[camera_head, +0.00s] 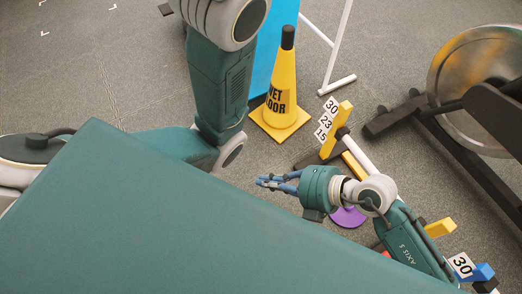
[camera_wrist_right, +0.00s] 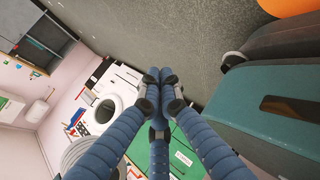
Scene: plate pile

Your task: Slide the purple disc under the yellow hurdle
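The purple disc (camera_head: 348,217) lies on the floor, partly hidden behind my right wrist in the head view. The yellow hurdle (camera_head: 335,130) runs diagonally to the right of the disc, with number cards at both ends; my right arm hides part of it. My right gripper (camera_head: 268,182) is to the left of the disc, apart from it, its blue fingers pointing left. In the right wrist view its fingertips (camera_wrist_right: 160,76) come together with nothing seen between them. The disc and hurdle do not show in that view. My left gripper is out of view.
A yellow wet-floor cone (camera_head: 281,95) stands beyond the hurdle, next to a blue panel (camera_head: 275,45). A white stand (camera_head: 337,60) is behind it. A machine with a large metal wheel (camera_head: 475,85) stands at the right. Grey floor (camera_head: 70,60) is open at the upper left.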

